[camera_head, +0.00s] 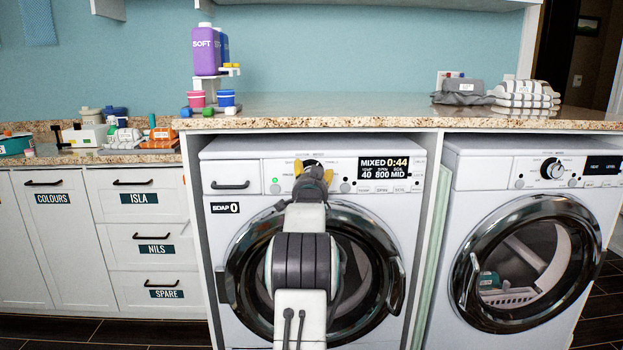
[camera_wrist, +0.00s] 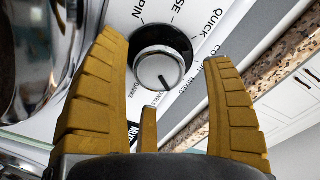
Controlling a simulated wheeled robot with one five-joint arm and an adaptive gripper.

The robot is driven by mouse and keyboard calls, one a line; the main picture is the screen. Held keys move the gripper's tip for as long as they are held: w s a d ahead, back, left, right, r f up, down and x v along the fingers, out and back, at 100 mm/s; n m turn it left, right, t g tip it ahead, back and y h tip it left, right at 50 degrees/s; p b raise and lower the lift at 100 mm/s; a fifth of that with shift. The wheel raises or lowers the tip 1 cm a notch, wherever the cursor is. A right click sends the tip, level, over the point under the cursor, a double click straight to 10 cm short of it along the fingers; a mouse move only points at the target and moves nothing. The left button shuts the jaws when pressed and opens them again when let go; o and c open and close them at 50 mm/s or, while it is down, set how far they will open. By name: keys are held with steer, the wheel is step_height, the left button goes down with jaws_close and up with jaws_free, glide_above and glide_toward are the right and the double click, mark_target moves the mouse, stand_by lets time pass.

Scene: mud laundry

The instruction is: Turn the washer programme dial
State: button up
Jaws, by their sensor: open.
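The washer (camera_head: 222,240) stands under the counter in the middle of the head view. Its display (camera_head: 390,174) reads MIXED 0:44, 40, 800, MID. The programme dial (camera_wrist: 158,68) is a round knob with a black rim and silver face in the wrist view. In the head view my gripper (camera_head: 318,172) hides most of the dial.
A second front-loading machine (camera_head: 490,165) with its own dial (camera_head: 551,168) stands to the right. The granite counter (camera_head: 400,120) overhangs both machines. The washer's soap drawer (camera_head: 232,178) is shut.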

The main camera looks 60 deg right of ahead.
steer(key=shift+x, duration=0.85)
